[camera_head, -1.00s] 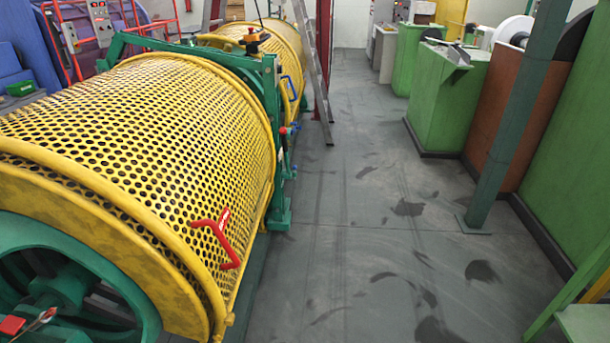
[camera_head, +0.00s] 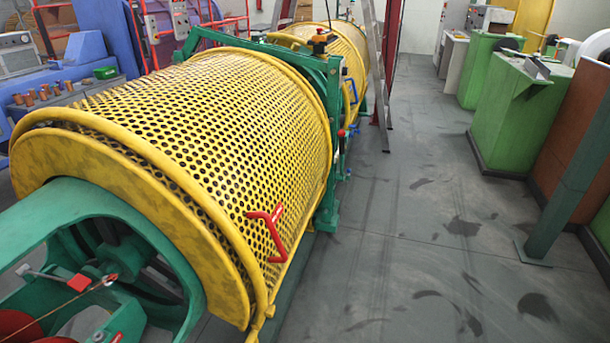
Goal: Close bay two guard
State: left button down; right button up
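A yellow perforated guard (camera_head: 215,125) with a red handle (camera_head: 268,233) curves over the near bay of the strander. Its lower edge is down on the aisle side; I cannot tell whether it is fully seated. A second yellow perforated guard (camera_head: 343,45) with a blue handle (camera_head: 351,91) covers a bay farther back. A green frame (camera_head: 330,140) stands between them. No label shows which one is bay two. Neither of my grippers is in view.
The grey floor (camera_head: 400,225) right of the machine is open. A stepladder (camera_head: 376,75) stands beside the far guard. Green cabinets (camera_head: 515,120) and a dark green post (camera_head: 575,180) line the right side. The near green end (camera_head: 85,230) has an open cavity.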

aim_at(265, 296)
jog(key=i+l+u, duration=0.45)
jog(key=i+l, duration=0.9)
jog(key=i, duration=0.15)
